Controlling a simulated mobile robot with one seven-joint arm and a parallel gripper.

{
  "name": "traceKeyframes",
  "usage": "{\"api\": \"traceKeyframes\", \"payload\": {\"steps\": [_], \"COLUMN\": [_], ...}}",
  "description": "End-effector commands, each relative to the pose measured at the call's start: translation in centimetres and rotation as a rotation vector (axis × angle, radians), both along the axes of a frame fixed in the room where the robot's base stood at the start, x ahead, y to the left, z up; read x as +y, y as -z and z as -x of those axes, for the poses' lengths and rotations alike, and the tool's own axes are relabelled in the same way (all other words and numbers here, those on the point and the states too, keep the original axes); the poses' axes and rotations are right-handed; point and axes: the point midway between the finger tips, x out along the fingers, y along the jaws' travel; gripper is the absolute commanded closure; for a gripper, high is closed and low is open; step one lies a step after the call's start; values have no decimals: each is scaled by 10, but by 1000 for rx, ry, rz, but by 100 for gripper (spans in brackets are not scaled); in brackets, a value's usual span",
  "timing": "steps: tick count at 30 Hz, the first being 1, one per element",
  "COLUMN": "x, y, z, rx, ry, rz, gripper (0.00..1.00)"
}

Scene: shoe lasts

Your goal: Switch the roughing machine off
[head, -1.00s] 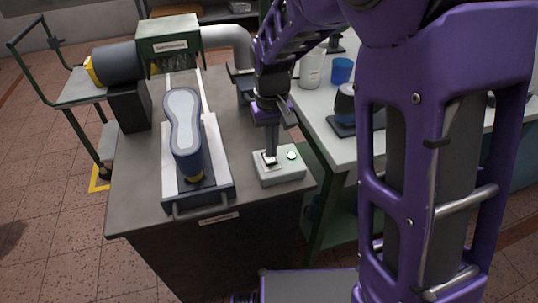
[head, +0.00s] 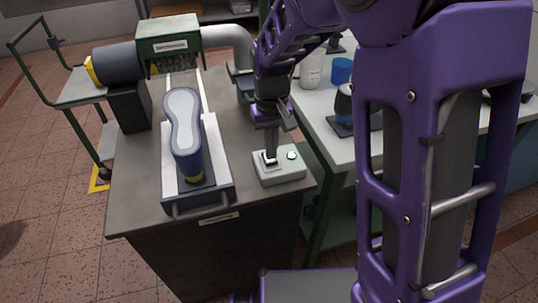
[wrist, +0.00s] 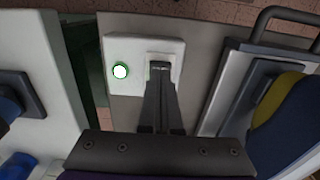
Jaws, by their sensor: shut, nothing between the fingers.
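The roughing machine stands on a dark bench, with a green hood (head: 168,38) at the back and a motor with a yellow end (head: 115,63) to its left. Its switch box (head: 280,172) is a pale box at the bench's front right corner. A round lamp (head: 291,155) on the box glows green; it also shows lit in the wrist view (wrist: 120,71). My gripper (head: 271,155) is shut and empty, pointing down with its tips at the rocker switch (head: 267,161) beside the lamp. In the wrist view the fingertips (wrist: 160,80) cover part of the switch, so its tilt cannot be told.
A shoe last (head: 184,125) with a blue side and grey sole lies on the slide carriage (head: 222,170) left of the switch box. A white table (head: 325,128) with a blue cup (head: 341,70) and a white container (head: 311,68) stands to the right.

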Motion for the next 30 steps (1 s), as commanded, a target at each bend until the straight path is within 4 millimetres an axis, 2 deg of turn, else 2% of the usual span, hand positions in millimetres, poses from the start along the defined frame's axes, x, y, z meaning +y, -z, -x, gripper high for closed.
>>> {"api": "traceKeyframes", "payload": {"steps": [26, 30], "x": [0, 0], "y": [13, 10], "z": [0, 0], "rx": [0, 0], "ry": [0, 0], "rz": [0, 0], "gripper": [100, 100]}}
